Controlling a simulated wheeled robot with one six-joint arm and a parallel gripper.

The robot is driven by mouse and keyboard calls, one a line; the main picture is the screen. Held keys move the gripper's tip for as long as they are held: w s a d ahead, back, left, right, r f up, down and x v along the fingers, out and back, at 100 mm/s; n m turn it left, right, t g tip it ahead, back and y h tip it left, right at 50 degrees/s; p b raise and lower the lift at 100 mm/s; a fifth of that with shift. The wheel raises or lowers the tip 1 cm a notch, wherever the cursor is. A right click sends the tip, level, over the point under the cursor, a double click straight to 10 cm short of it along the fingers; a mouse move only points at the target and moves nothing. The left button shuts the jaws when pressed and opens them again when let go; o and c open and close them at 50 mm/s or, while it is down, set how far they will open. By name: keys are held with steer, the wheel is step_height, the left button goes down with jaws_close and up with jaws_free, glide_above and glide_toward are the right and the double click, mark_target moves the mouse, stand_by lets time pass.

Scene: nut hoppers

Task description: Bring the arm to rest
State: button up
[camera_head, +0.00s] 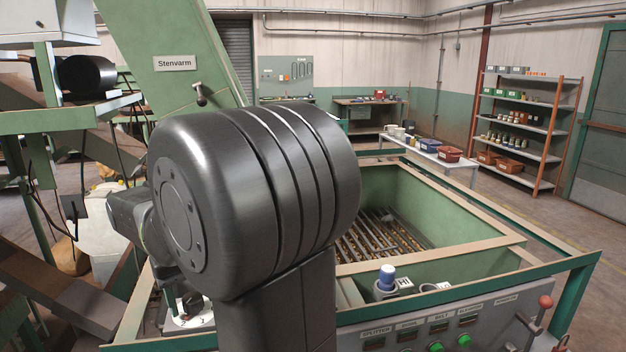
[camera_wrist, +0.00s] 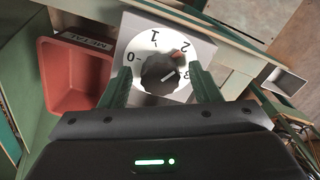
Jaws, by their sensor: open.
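In the wrist view, my gripper (camera_wrist: 163,84) is open. Its two green fingers stand to the left and right of a dark round knob (camera_wrist: 157,73), with gaps that look small. I cannot tell whether either finger touches it. The knob sits on a white dial plate (camera_wrist: 141,30) marked 0, 1, 2 and 3, with an orange mark near the 2. In the head view, my bulky dark arm fills the middle and mostly hides the gripper.
A red bin (camera_wrist: 74,88) labelled METAL lies left of the dial. In the head view, a green hopper (camera_head: 460,205) with a grate stands right of my arm, with a control panel (camera_head: 430,325) and lever in front. A shelf (camera_head: 525,130) stands farther back.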

steer(key=n+b, duration=0.1)
steer(key=n, duration=0.4)
steer(key=n+b, duration=0.1)
steer(key=n, duration=0.3)
steer(key=shift+f+n+b, duration=0.1)
steer(key=shift+n+b, duration=0.2)
steer(key=shift+b, duration=0.05)
steer(key=n+b, duration=0.2)
steer(key=n, duration=0.3)
steer(key=shift+w+n, duration=0.1)
steer(key=shift+n, duration=0.2)
steer(key=n+b, duration=0.1)
steer(key=n, duration=0.1)
steer(key=shift+n+b, duration=0.4)
steer(key=shift+n, duration=0.6)
steer(key=shift+b, duration=0.3)
